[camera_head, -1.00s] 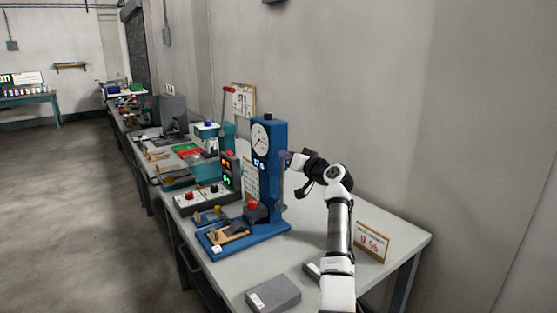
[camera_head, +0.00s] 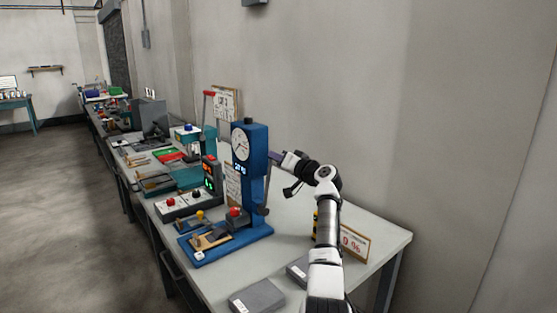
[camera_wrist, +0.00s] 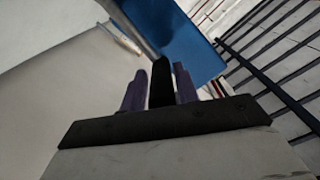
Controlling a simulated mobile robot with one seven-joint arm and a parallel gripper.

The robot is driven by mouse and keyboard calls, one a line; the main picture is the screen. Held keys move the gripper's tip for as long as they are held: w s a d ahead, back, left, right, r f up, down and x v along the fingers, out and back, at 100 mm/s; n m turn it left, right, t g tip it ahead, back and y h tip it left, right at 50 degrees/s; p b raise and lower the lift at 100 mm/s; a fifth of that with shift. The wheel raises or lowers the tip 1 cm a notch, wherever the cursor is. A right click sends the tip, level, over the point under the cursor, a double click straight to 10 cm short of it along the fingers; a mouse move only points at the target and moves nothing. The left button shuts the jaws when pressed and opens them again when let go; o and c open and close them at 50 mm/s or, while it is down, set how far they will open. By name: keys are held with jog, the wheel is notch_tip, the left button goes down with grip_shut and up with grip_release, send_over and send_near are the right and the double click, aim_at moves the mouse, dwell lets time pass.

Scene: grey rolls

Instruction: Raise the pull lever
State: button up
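A blue upright press (camera_head: 252,172) with a round white gauge stands on the workbench. The pull lever (camera_head: 266,188) is a thin dark bar along the press's right side, and its upper end is at my gripper (camera_head: 275,156). In the wrist view, a black bar, seemingly the lever's grip (camera_wrist: 161,84), stands between the two purple fingers of my gripper (camera_wrist: 160,88). It fills nearly all the room between them, so the fingers look shut on it. The blue press body (camera_wrist: 180,35) is just beyond the fingertips. The exact contact is hard to see.
The workbench (camera_head: 300,237) carries a control box (camera_head: 184,203) with knobs, a teal machine with a red-handled lever (camera_head: 208,94), a grey box (camera_head: 257,296) at the near edge and a small sign (camera_head: 355,243) at the right.

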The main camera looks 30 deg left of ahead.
jog(key=shift+o, duration=1.1)
jog(key=shift+f, duration=0.1)
jog(key=shift+s+d+b, duration=0.25)
jog(key=shift+d+b, duration=0.1)
jog(key=shift+d, duration=0.25)
jog(key=b+v, duration=0.3)
jog(key=v, duration=0.9)
jog(key=shift+d+b, duration=0.2)
jog(key=shift+b, duration=0.2)
jog(key=shift+s, duration=0.1)
